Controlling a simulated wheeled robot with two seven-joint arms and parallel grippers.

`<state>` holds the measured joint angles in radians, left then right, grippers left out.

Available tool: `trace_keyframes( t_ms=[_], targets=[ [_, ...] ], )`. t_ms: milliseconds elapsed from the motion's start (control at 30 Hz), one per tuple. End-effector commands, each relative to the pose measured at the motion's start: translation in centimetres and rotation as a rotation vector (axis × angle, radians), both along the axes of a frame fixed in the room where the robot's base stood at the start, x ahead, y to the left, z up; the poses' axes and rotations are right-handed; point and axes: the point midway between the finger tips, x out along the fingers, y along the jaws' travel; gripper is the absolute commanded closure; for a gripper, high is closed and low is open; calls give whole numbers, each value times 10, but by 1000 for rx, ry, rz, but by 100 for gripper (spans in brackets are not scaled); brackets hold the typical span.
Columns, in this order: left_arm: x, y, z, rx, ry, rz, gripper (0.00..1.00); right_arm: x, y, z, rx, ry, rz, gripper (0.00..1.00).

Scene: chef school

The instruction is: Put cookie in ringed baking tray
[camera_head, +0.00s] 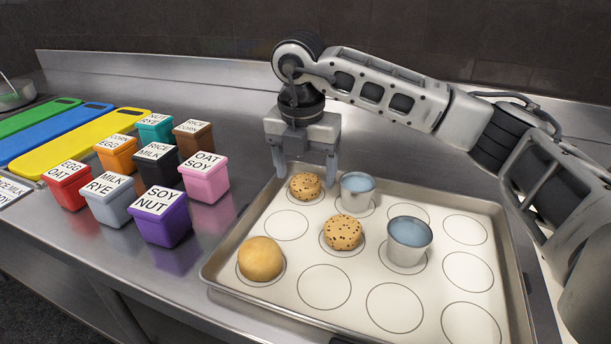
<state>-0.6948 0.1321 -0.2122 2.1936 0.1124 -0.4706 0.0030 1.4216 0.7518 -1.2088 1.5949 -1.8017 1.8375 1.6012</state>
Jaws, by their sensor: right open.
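The ringed baking tray (345,281) lies on the steel counter at the right, its pale mat printed with several circles. A speckled cookie (305,186) sits at the tray's far left corner. A second speckled cookie (343,232) sits in a ring near the middle. A plain golden cookie or bun (261,258) sits in a ring at the near left. My right gripper (306,172) points down just above the far speckled cookie, its open fingers on either side of it. I cannot tell whether they touch it. My left gripper is not in view.
Two metal cups (357,191) with blue contents stand on the tray, the other (409,240) nearer right. Several labelled tubs (160,218) stand left of the tray. Yellow (75,144), blue and green boards lie farther left. Several rings on the tray are empty.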

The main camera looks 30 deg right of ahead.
Motion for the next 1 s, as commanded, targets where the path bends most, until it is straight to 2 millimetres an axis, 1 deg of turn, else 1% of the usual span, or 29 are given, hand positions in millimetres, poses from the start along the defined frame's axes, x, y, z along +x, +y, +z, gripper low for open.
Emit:
trace_keyframes(
  t_ms=[33, 200, 300, 433, 600, 1000],
  targets=[
    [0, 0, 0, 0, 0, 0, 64, 0, 2, 13, 2, -6, 1, 28],
    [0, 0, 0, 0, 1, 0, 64, -3, 5, 51, 1, -6, 1, 28],
    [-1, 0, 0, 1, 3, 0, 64, -5, 7, 70, 1, -6, 2, 28],
    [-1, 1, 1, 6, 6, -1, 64, -7, 8, 89, 1, -4, 0, 28],
    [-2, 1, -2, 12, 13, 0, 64, -8, 9, 99, 1, -2, 1, 28],
    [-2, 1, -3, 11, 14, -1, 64, -8, 9, 99, 0, -1, 1, 28]
  ],
)
